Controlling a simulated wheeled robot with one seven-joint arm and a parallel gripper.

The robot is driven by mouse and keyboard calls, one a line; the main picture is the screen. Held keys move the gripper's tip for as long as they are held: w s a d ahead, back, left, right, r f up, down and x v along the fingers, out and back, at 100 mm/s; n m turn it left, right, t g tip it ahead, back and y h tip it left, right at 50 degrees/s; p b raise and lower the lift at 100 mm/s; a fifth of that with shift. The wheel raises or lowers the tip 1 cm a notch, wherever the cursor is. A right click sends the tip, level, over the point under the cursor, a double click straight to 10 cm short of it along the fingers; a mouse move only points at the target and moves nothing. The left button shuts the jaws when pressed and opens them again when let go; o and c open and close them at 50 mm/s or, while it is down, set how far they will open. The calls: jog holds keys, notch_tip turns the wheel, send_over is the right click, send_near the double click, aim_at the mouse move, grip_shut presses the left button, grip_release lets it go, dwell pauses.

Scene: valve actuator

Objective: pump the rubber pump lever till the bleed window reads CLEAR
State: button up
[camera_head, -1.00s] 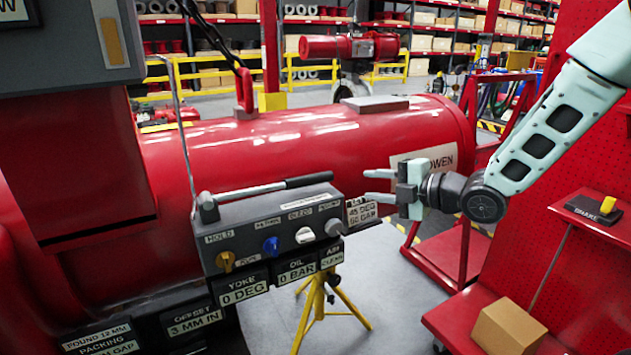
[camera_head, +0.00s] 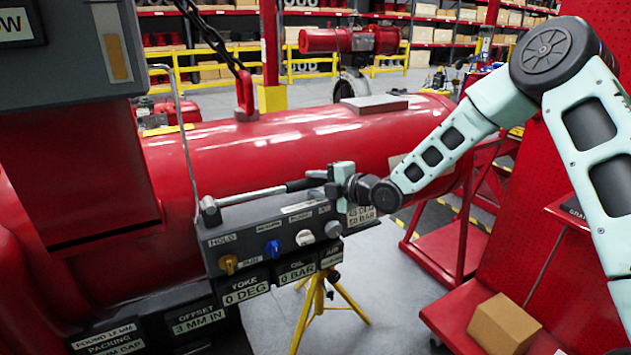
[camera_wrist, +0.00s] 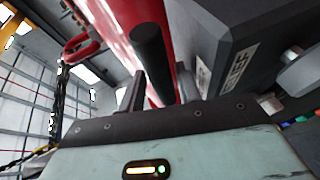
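The pump lever is a grey rod with a black rubber grip (camera_head: 297,186), lying nearly level, rising slightly rightward, above the grey control box (camera_head: 262,226) in the head view. My gripper (camera_head: 318,180) is at the grip's right end. In the wrist view the black grip (camera_wrist: 151,58) runs between my two fingers (camera_wrist: 158,92), one on each side. Whether they press on it I cannot tell. On the box front, one window reads YOKE 0 DEG (camera_head: 246,291) and another OIL 0 BAR (camera_head: 297,271). A smaller window (camera_head: 331,258) at their right is too small to read.
Yellow (camera_head: 229,264), blue (camera_head: 272,248), white (camera_head: 304,237) and grey (camera_head: 333,229) knobs sit on the box front below the lever. The large red cylinder (camera_head: 250,150) lies behind. A thin upright rod (camera_head: 186,150) stands left of the lever's pivot.

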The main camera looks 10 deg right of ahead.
jog(key=shift+w+a, duration=0.1)
jog(key=shift+w, duration=0.05)
jog(key=shift+c, duration=0.3)
grip_shut()
notch_tip(320, 180, up, 12)
jog(key=a+n+h+b, duration=0.2)
jog(key=n+b, duration=0.1)
jog(key=b, duration=0.1)
jog(key=shift+s+a+n+h, duration=0.3)
jog(key=shift+s+n, duration=0.05)
jog(key=shift+n, duration=0.05)
jog(key=shift+o, duration=0.3)
grip_release()
jog(key=shift+f, duration=0.1)
jog(key=v, duration=1.7)
jog(key=shift+d+r+p, duration=0.15)
jog(key=shift+r+p, duration=0.15)
jog(key=shift+p, duration=0.1)
